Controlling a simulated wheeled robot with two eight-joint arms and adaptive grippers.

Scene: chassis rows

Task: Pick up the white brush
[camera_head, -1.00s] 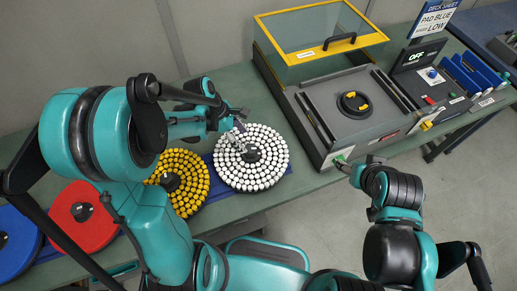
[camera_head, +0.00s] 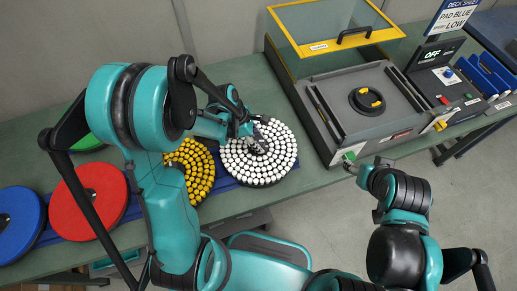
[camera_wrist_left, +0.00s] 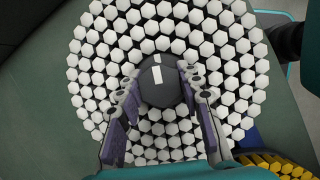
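The white brush (camera_head: 279,165) is a round disc packed with white bristle tufts, lying on the bench, with a dark central knob. It also fills much of the left wrist view (camera_wrist_left: 235,60), where the knob (camera_wrist_left: 160,92) shows. My left gripper (camera_head: 257,145) is over the middle of the brush. In the left wrist view, its fingers (camera_wrist_left: 160,78) are spread, one on each side of the knob; whether they touch it is unclear. My right gripper (camera_head: 350,161) is beside the machine's front edge, away from the brush; its fingers are too small to read.
The yellow brush (camera_head: 205,165) is close left of the white one, partly behind my arm. Red (camera_head: 103,195) and blue (camera_head: 20,222) discs lie farther left, and a green one (camera_head: 88,143) behind. The machine (camera_head: 375,130) with its yellow-framed lid raised stands right.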

